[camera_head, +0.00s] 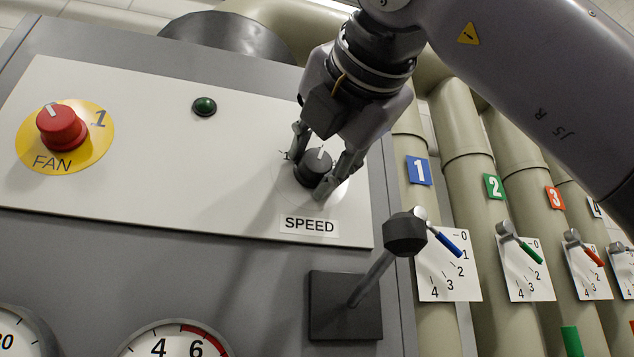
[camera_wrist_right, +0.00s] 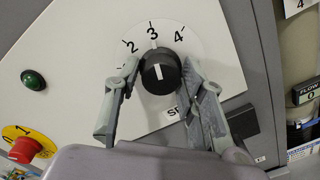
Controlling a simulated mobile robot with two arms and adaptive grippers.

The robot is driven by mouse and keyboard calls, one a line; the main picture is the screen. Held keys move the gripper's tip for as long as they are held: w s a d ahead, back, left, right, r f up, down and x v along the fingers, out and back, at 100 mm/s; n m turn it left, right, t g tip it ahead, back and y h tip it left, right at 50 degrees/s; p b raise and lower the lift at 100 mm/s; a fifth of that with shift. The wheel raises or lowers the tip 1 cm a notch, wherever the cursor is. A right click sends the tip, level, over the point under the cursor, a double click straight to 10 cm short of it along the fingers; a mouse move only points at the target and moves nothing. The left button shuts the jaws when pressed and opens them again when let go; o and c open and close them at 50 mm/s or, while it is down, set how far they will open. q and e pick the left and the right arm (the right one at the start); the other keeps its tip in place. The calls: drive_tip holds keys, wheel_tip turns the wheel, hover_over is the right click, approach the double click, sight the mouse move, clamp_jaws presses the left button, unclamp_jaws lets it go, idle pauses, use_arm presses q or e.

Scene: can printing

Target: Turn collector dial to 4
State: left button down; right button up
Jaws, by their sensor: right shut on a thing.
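The black dial (camera_head: 314,168) sits on a white panel above a label reading SPEED (camera_head: 309,225). I see no label reading collector. My right gripper (camera_head: 311,161) is shut on this dial, one finger on either side. In the right wrist view, the dial (camera_wrist_right: 161,72) shows between the fingertips (camera_wrist_right: 160,68), with the numbers 2, 3 and 4 around its upper side. Its white pointer line points up, at about 3. The lower left of the scale is partly hidden by a finger. My left gripper is not in view.
A red FAN knob (camera_head: 61,128) on a yellow disc and a green button (camera_head: 205,105) are on the same panel. A lever with a dark knob (camera_head: 404,233) stands below right. Pipes with numbered, coloured valve handles (camera_head: 448,243) run along the right.

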drive_tip(key=m+b, duration=0.2)
drive_tip(key=m, duration=0.2)
drive_tip(key=shift+f+m, duration=0.1)
drive_tip(key=shift+m, duration=0.2)
drive_tip(key=shift+m+b, duration=1)
drive_tip(key=shift+m, duration=0.8)
drive_tip(key=o, duration=1)
drive_tip(key=shift+d, duration=0.1)
drive_tip(key=shift+s, duration=0.25)
drive_tip(key=v, duration=1.1)
drive_tip(key=shift+s+d, duration=0.2)
